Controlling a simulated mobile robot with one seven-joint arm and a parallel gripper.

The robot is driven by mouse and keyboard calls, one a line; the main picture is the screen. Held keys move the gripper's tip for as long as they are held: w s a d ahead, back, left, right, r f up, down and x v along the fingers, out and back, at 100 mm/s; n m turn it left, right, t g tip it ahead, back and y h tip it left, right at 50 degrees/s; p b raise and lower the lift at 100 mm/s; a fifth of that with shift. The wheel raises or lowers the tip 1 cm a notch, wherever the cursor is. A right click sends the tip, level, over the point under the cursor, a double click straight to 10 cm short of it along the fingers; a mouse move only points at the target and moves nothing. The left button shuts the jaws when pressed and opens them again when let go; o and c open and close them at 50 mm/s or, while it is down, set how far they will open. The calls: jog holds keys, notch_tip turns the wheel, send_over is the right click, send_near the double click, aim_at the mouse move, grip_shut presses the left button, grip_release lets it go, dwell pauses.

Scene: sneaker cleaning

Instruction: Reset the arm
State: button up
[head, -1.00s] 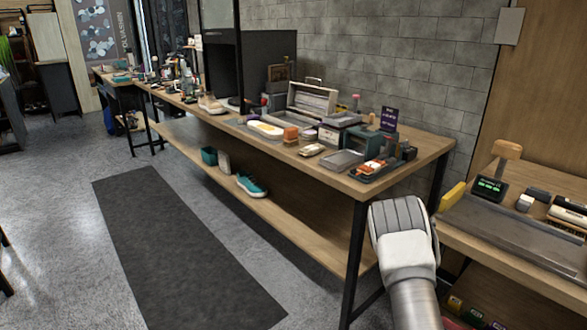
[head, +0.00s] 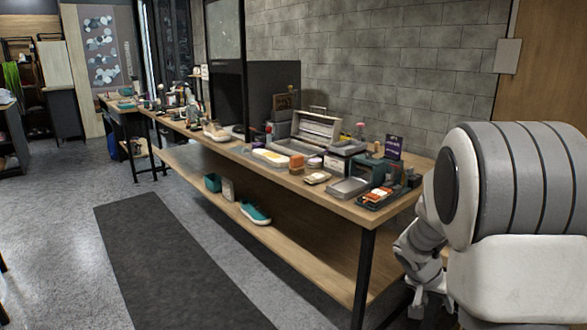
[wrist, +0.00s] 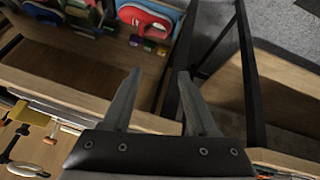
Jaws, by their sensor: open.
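My arm fills the right side of the head view, folded in front of the right end of the long workbench (head: 390,212). My gripper hangs low at the bottom right of the head view (head: 428,300), small and partly cut off by the frame edge. In the wrist view my gripper (wrist: 160,80) shows two dark fingers spread apart with nothing between them. Wooden surfaces, dark metal legs and the grey floor show beyond the fingers.
The workbench carries trays, brushes and a toolbox (head: 316,130). A teal sneaker (head: 255,213) rests on its lower shelf. A dark mat (head: 175,270) lies on clear floor. In the wrist view, a red and blue item (wrist: 145,18) sits at the top.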

jog(key=s+a+r+n+t+y, duration=0.1)
jog(key=s+a+r+n+y, duration=0.25)
jog(key=s+a+r, duration=0.7)
jog(key=s+a+r+n+t+y, duration=0.25)
jog(key=s+a+r+n, duration=0.4)
jog(key=s, duration=0.65)
notch_tip(320, 180, up, 18)
jog(key=a+m+p, duration=0.1)
jog(key=m+p, duration=0.1)
jog(key=p, duration=1.7)
jog(key=shift+r+g, duration=0.25)
jog(key=shift+g, duration=0.2)
